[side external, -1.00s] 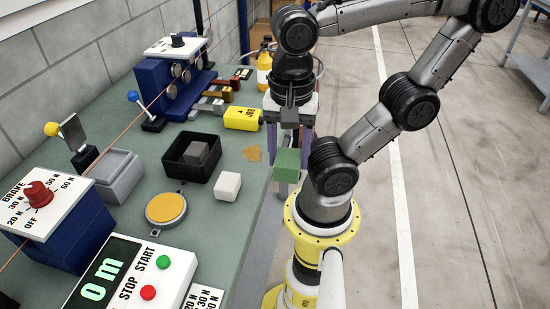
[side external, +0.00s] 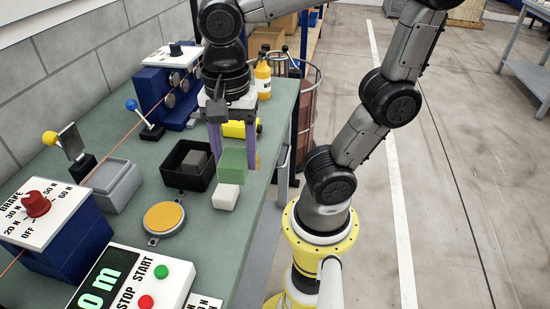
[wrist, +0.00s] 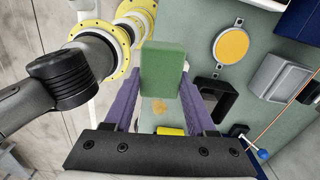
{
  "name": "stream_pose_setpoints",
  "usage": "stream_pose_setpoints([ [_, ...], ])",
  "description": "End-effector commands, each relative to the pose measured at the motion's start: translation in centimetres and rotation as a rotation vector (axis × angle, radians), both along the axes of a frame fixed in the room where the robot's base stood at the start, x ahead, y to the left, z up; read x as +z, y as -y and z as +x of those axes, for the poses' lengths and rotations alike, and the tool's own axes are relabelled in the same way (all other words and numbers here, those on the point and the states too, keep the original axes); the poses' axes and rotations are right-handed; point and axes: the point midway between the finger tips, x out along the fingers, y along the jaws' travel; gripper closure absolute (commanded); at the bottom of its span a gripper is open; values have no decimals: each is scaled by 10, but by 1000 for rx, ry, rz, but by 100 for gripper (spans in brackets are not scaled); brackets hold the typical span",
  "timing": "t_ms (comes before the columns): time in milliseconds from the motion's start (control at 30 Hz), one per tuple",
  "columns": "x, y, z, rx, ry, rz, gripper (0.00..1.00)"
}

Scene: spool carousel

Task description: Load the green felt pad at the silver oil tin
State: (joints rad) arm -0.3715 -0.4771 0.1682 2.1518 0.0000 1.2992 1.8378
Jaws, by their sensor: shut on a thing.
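The green felt pad (side external: 232,165) is a block held between the purple fingers of my gripper (side external: 233,152). In the side view it hangs above the bench, overlapping the white block in the picture. The pad (wrist: 162,68) also shows in the wrist view, between the finger ends. A round, silver-rimmed dish with an orange-yellow face (side external: 165,217) sits on the bench, left of and nearer the camera than the pad; it looks like the silver oil tin. It is apart from the pad, and shows in the wrist view too (wrist: 232,45).
A white block (side external: 225,198) lies below the pad in the side view. Beside it is an open black box (side external: 172,178) with a grey block inside. A grey container (side external: 117,187), a brake panel (side external: 38,212) and a START/STOP panel (side external: 150,265) stand along the bench.

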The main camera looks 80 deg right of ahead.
Motion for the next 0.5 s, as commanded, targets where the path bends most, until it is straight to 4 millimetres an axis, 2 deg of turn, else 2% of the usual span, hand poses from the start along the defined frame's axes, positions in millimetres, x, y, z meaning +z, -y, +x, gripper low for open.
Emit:
stream_pose_setpoints([
  [33,2,-5,19,-1,-6,-3,88],
  [233,-3,-21,86,-3,-6,-2,88],
  [400,-24,-27,137,-18,-6,-2,88],
  [500,-42,-27,158,-33,-5,-2,88],
])
